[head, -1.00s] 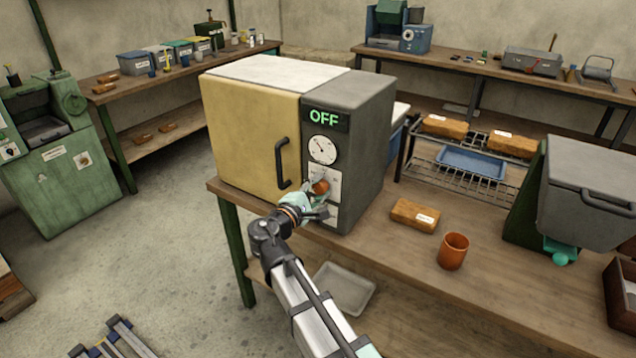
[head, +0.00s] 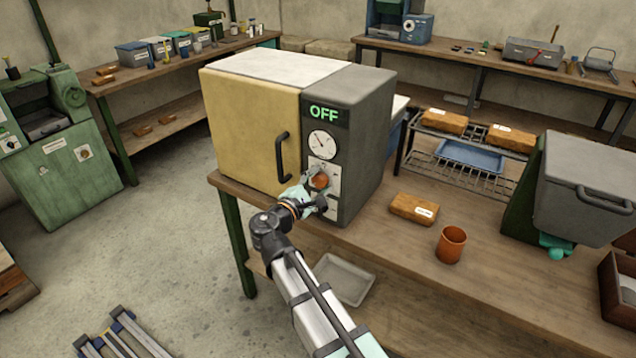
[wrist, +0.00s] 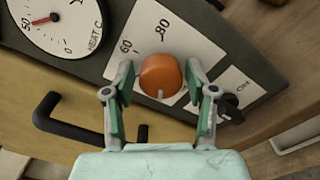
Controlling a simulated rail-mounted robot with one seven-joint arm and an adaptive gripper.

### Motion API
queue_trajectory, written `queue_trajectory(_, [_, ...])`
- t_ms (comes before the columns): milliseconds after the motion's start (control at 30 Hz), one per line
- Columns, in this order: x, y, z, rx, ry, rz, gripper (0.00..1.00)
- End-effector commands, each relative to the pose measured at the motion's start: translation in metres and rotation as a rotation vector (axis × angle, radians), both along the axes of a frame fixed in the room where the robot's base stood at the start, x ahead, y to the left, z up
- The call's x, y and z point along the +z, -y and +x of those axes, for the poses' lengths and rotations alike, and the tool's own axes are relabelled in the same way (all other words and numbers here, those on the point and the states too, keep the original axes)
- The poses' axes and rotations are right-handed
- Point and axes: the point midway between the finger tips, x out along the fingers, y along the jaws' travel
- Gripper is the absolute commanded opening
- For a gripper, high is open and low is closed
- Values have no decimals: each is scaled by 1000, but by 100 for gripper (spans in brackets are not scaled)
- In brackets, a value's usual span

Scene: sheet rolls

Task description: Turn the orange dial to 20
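The orange dial (head: 319,181) sits on the white panel on the front of the oven-like box (head: 365,110). In the wrist view the dial (wrist: 160,75) has a small pale mark at its lower edge, and 60 and 80 are printed above it. A 20 cannot be made out. My gripper (wrist: 160,85) is open, its green-padded fingers on either side of the dial, with visible gaps on both sides. In the head view my gripper (head: 312,188) is close in front of the panel. The display (head: 323,114) reads OFF.
A round gauge (wrist: 62,22) with a red needle is above the dial. A black knob (wrist: 230,105) near the label ON is close to the right finger. The box's black door handle (head: 282,157) is to the left. An orange cup (head: 451,244) stands on the bench.

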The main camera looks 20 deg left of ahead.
Motion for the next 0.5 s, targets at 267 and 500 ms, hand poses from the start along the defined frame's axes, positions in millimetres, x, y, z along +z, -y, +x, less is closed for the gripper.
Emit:
queue_trajectory(267, [0,0,0,0,-1,2,68])
queue_trajectory(500, [-1,-3,-15,1,-1,2,68])
